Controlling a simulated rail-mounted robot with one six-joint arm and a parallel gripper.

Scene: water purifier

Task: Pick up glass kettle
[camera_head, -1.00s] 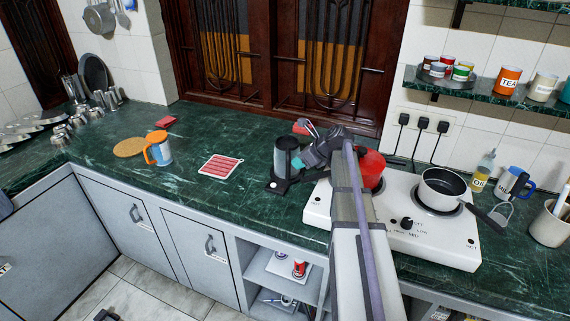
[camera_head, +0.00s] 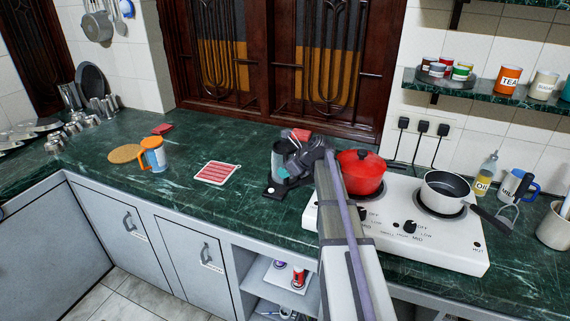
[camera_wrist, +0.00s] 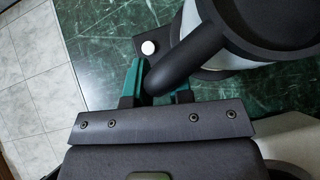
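The glass kettle (camera_head: 279,158) stands upright on the dark counter left of the stove, over its black base (camera_head: 271,190). It has a dark lid and a black handle. My gripper (camera_head: 292,171) comes in at its right side, partly hiding it. In the wrist view, the kettle's black handle (camera_wrist: 190,62) lies between the teal fingers of my gripper (camera_wrist: 160,88). The fingers are close together and appear shut on the handle; the handle hides part of the right finger. The base's white button (camera_wrist: 148,47) shows beside the handle.
A red pot (camera_head: 360,174) sits close to the right of my arm on the white stove (camera_head: 400,240), with a saucepan (camera_head: 445,190) farther right. A striped mat (camera_head: 216,172) and an orange-handled mug (camera_head: 153,154) are left. The counter between mat and kettle is clear.

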